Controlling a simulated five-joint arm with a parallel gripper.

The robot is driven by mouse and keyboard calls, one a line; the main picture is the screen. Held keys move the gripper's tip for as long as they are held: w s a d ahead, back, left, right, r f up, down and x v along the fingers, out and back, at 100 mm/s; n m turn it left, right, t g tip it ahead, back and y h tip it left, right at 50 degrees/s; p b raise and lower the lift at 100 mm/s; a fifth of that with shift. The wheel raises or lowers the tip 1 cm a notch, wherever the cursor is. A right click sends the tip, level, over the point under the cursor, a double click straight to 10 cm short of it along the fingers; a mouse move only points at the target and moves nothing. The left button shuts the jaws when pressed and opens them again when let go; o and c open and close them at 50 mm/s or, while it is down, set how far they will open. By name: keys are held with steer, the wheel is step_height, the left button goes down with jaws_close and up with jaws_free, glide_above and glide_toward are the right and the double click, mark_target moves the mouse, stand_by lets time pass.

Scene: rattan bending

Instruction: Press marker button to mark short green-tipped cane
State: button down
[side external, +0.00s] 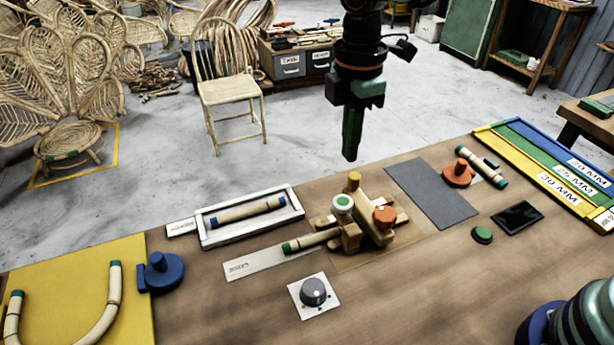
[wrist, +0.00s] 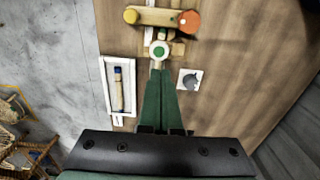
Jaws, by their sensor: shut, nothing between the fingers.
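My gripper (side external: 350,157) points straight down, shut and empty, in the air above the wooden jig (side external: 368,228) in the side view. A white round cap with a green centre (side external: 342,203) sits on the jig; in the wrist view this cap (wrist: 160,51) shows just beyond my fingertips (wrist: 160,73). The green-tipped cane (side external: 312,240) lies on a pale strip, its green end at the left and its other end at the jig. My fingers appear to hide it in the wrist view. A separate dark green button (side external: 482,235) lies on the table at the right.
The jig carries an orange knob (side external: 385,216) and a yellow knob (side external: 354,180). A white tray (side external: 205,238) holds a blue-tipped cane (side external: 248,209). A grey dial (side external: 313,291) stands in front. A grey mat (side external: 431,194) and an orange-based stand (side external: 458,174) are at the right.

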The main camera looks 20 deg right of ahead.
mark_target(344, 202)
step_height(344, 202, down, 10)
steer(key=shift+f, duration=0.1)
stand_by(0.4)
steer(key=shift+f, duration=1.15)
step_height(344, 202, up, 15)
stand_by(0.5)
